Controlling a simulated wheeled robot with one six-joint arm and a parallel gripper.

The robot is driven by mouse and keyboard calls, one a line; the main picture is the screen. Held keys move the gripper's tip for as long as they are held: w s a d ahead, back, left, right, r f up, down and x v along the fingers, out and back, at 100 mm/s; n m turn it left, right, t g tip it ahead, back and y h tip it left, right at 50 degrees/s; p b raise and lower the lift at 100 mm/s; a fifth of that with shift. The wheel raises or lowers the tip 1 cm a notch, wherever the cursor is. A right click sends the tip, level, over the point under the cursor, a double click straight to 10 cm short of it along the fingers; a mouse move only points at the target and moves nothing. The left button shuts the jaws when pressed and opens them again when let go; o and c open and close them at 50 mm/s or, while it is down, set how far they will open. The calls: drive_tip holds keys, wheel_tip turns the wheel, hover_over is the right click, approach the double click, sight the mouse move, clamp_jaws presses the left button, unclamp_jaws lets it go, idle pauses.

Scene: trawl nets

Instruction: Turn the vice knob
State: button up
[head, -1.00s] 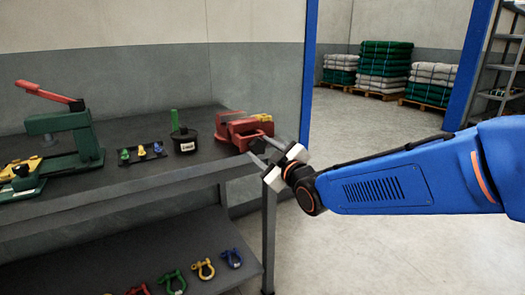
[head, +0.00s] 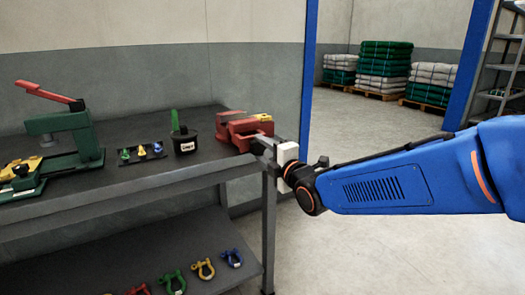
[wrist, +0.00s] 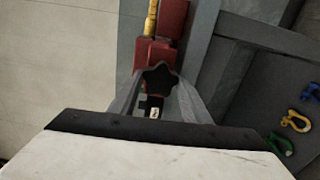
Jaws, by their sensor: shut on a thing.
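The red vice (head: 243,131) sits at the right end of the workbench; it also shows in the wrist view (wrist: 172,20). Its knob (wrist: 158,77) is dark and star-shaped, on the end facing my gripper. My gripper (head: 266,147) is at this end of the vice, just off the bench's edge. In the wrist view its grey fingers lie on either side of the knob, and it is shut on the knob. In the head view the knob is mostly hidden by the fingers.
Coloured shackles (head: 203,269) lie on the lower shelf. The floor right of the bench is clear.

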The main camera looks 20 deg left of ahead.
drive_tip(key=n, duration=0.5)
drive_tip(key=shift+n, duration=2.5)
drive_tip(key=o, duration=1)
drive_tip(key=shift+o, duration=0.2)
drive_tip(key=v, duration=1.7)
drive_tip(key=shift+s, duration=0.2)
drive_tip(key=shift+d, duration=0.1)
